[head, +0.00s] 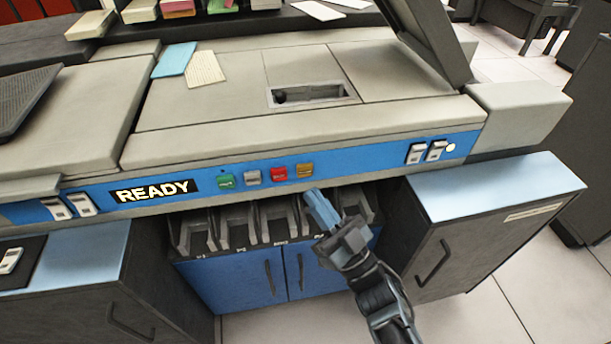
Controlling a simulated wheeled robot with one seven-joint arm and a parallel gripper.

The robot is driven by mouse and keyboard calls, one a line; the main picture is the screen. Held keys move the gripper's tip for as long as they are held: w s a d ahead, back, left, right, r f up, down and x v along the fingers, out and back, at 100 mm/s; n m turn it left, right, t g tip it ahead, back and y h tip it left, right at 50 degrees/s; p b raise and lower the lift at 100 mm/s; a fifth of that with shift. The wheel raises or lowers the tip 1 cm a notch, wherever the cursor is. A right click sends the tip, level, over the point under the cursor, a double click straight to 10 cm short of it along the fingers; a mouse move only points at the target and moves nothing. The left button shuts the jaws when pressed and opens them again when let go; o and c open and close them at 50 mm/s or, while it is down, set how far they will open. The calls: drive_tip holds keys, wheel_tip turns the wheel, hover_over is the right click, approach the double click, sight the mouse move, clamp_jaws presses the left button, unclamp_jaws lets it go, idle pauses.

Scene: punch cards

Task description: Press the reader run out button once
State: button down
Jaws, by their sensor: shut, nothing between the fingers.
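The card reader has a blue front strip (350,163) with a small row of coloured buttons in its middle. From left to right they are a green button (225,181), a grey-white button (252,177), a red button (278,173) and an amber button (304,170). Their labels are too small to read, so I cannot tell which is the run out button. My gripper (313,196) is shut and empty. In the picture its tip is just below the amber button; I cannot tell the gap in depth.
A lit READY sign (153,191) is left of the buttons. White switches (437,150) sit at the strip's right end. Open card pockets (238,226) lie below the strip, above blue cabinet doors (235,280). A blue card (175,59) and a cream card (206,68) lie on top.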

sight(305, 171)
drive_tip(key=shift+w+a+b, duration=0.2)
drive_tip(key=shift+w+b, duration=0.15)
drive_tip(key=shift+w, duration=0.35)
drive_tip(key=shift+w+a+b, duration=0.2)
drive_tip(key=shift+w+b, duration=0.15)
drive_tip(key=shift+w, duration=0.35)
drive_tip(key=shift+w, duration=0.15)
idle(1.0)
drive_tip(key=shift+w+a+b, duration=0.1)
drive_tip(key=shift+w+b, duration=0.15)
drive_tip(key=shift+b, duration=0.05)
